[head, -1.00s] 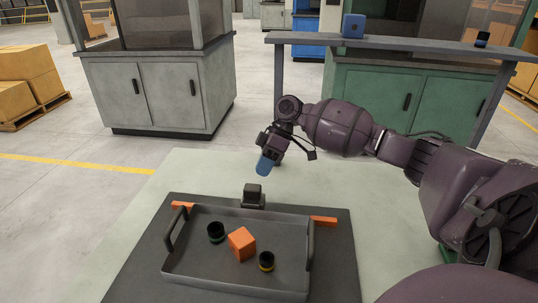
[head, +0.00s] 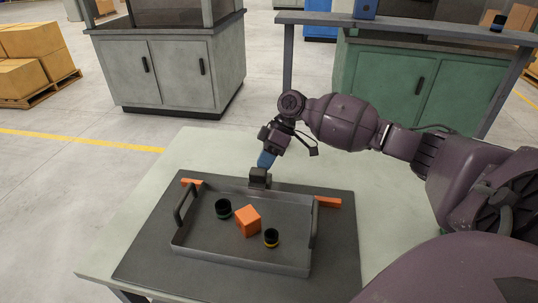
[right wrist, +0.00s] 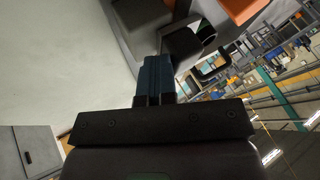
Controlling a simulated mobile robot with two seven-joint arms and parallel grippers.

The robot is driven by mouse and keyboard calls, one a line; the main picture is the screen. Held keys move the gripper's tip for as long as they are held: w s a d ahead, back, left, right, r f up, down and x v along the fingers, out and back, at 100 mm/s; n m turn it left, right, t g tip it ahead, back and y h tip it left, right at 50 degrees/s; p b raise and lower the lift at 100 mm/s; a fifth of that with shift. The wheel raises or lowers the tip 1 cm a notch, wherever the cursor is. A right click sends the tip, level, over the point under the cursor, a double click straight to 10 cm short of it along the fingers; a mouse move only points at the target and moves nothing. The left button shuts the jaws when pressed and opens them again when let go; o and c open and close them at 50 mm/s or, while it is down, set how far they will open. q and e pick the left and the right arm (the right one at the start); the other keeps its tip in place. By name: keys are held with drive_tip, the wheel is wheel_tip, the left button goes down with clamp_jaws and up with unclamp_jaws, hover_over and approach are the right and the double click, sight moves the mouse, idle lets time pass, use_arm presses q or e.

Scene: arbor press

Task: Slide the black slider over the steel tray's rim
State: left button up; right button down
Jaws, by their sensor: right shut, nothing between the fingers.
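The black slider (head: 260,178) sits at the middle of the far rim of the grey steel tray (head: 240,261). My right gripper (head: 265,161) has blue fingers, shut and empty, pointing down at the slider from its far side. In the head view the fingertips meet the slider's top or back; I cannot tell whether they touch. In the right wrist view the shut fingers (right wrist: 155,78) end right beside the dark slider (right wrist: 184,46). My left gripper is not in view.
The tray lies on a dark mat (head: 336,240) on a pale table (head: 180,160). Tray handles rise at both ends. The table left of the mat is clear.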

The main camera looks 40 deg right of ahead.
drive_tip(key=shift+s+a+r, duration=0.3)
drive_tip(key=shift+a+r, duration=0.1)
drive_tip(key=shift+s+f, duration=0.15)
drive_tip(key=shift+f, duration=0.25)
drive_tip(key=p+v, duration=0.1)
drive_tip(key=v, duration=1)
